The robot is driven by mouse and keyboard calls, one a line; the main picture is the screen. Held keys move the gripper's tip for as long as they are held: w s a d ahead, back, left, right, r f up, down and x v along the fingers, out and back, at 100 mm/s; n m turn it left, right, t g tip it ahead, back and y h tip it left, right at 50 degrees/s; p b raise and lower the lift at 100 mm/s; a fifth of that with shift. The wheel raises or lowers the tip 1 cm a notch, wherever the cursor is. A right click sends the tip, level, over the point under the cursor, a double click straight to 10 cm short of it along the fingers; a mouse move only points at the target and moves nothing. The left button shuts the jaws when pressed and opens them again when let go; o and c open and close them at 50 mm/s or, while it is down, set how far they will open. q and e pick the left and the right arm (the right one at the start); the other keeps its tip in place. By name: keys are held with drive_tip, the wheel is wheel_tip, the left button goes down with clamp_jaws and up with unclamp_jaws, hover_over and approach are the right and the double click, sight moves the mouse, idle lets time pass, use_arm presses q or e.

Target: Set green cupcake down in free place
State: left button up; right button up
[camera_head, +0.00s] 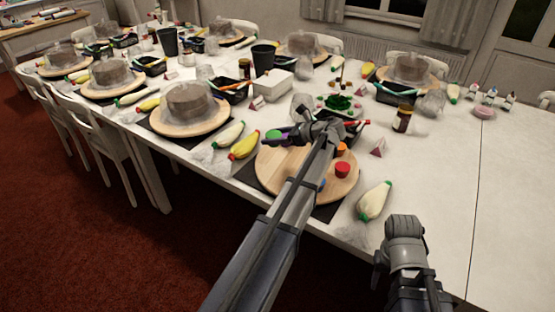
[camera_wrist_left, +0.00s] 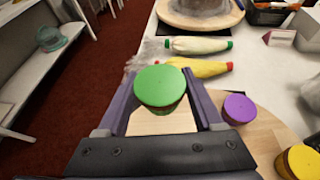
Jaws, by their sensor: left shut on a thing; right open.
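My left gripper (camera_head: 285,136) is shut on the green cupcake (camera_wrist_left: 162,86). In the left wrist view its purple fingers (camera_wrist_left: 160,108) stand on both sides of the cupcake. The green top also shows in the head view (camera_head: 273,134), near the back left edge of the wooden turntable (camera_head: 276,172). A purple cupcake (camera_wrist_left: 239,108) and a yellow-orange one (camera_wrist_left: 302,161) stand on the board. The head view shows an orange cupcake (camera_head: 341,149) and a red one (camera_head: 342,170) there. I cannot tell how high the green cupcake is held. My right gripper (camera_head: 400,262) is open at the lower right.
A yellow piping bag (camera_head: 244,146) and a white one (camera_head: 228,134) lie left of the board. Another white bag (camera_head: 374,201) lies at its right. A covered cake (camera_head: 188,103) stands further left. Bare board shows at the turntable's left and front.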

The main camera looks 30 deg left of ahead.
use_arm(q)
drive_tip(key=s+d+m+t, duration=0.3)
drive_tip(key=s+d+t, duration=0.1)
drive_tip(key=s+d, duration=0.2)
drive_tip(key=m+b, duration=0.1)
drive_tip(key=b, duration=0.5)
hover_over(282, 181)
drive_tip(key=shift+t+h, duration=0.3)
wheel_tip(282, 181, down, 6)
drive_tip(key=shift+d, duration=0.1)
wheel_tip(282, 181, down, 4)
drive_tip(key=b, duration=0.4)
drive_tip(key=shift+r, duration=0.15)
drive_tip(key=o, duration=1.4)
drive_tip(key=shift+c, duration=0.2)
